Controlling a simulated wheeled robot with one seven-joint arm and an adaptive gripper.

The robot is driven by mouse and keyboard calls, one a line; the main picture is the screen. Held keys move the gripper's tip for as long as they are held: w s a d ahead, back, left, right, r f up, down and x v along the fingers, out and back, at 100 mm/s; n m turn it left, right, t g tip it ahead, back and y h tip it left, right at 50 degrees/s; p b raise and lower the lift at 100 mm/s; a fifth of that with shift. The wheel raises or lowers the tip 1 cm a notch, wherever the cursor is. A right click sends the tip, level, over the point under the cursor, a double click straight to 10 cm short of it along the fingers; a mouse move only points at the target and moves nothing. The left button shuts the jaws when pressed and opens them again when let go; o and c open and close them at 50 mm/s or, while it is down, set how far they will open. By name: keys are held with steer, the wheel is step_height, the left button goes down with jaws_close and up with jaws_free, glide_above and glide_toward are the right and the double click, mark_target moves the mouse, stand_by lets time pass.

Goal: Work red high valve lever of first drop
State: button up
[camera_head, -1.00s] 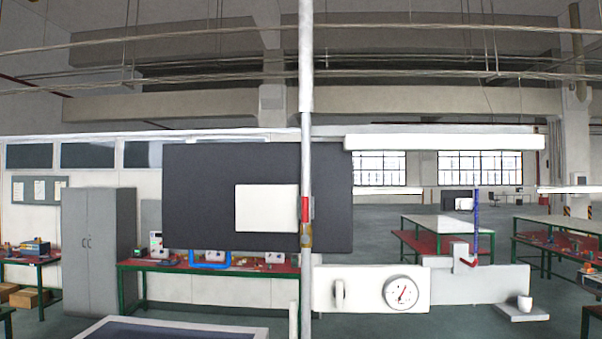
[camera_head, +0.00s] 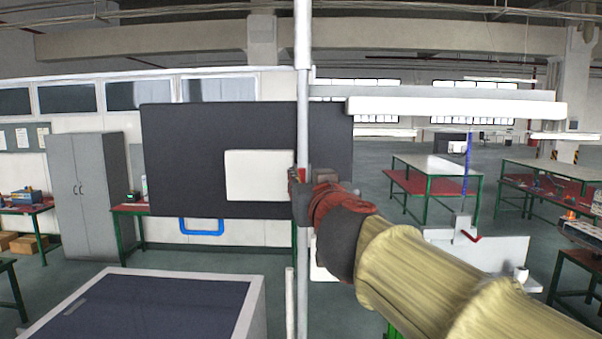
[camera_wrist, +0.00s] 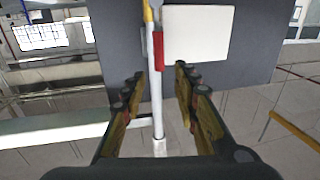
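The red valve lever (camera_wrist: 159,51) lies along a thin vertical pale pipe (camera_wrist: 157,100) in the wrist view, upright and just beyond my fingertips. My gripper (camera_wrist: 160,76) is open, with one finger on each side of the pipe line and a gap to both. Nothing is held. In the head view my gripper (camera_head: 299,192) reaches in from the lower right and overlaps the pipe (camera_head: 303,120) at lever height. A little red shows there, but my gripper hides most of the lever. I cannot tell whether a finger touches it.
A dark panel (camera_head: 190,150) with a white plate (camera_head: 258,175) stands behind the pipe. A white box with a dark top (camera_head: 155,310) is at the lower left. A white horizontal beam (camera_head: 455,107) runs to the right. A grey cabinet (camera_head: 85,190) and workbenches stand farther back.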

mark_target(302, 174)
steer(key=w, duration=0.2)
steer(key=w+p, duration=0.1)
steer(key=w, duration=0.2)
steer(key=w+a, duration=0.1)
steer(key=w, duration=0.2)
steer(key=shift+a+f+p, duration=0.1)
steer(key=shift+f+p, duration=0.05)
steer(key=shift+p, duration=0.2)
steer(key=shift+s, duration=0.1)
steer(key=c, duration=0.7)
jaws_close()
